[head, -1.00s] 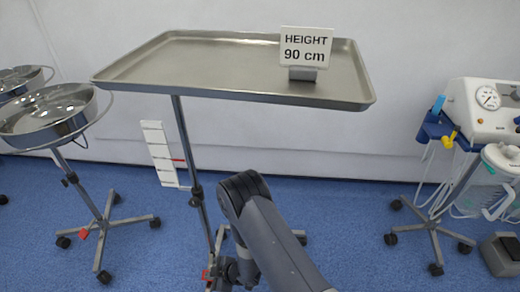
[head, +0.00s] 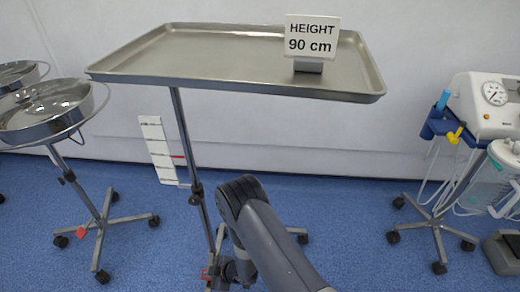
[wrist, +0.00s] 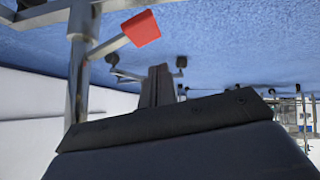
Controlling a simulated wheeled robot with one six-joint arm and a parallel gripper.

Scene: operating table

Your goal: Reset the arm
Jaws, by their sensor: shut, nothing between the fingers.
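My arm (head: 265,235) rises from the bottom middle of the head view, bent at a dark joint, in front of the tray stand's pole. In the wrist view my gripper (wrist: 157,85) shows as dark fingers close together, with nothing between them. Its fingertips point toward the blue floor, which appears at the top of that picture. In the head view the gripper itself is not clearly visible. A red block (wrist: 141,28) on a metal stand part is near the fingers in the wrist view, apart from them.
A steel tray (head: 200,60) on a pole stand carries a "HEIGHT 90 cm" sign (head: 312,38). Steel basins (head: 45,108) on a wheeled stand are at left. A wheeled suction unit (head: 490,105) stands at right. Blue floor (head: 345,225) is clear between the tray stand and that unit.

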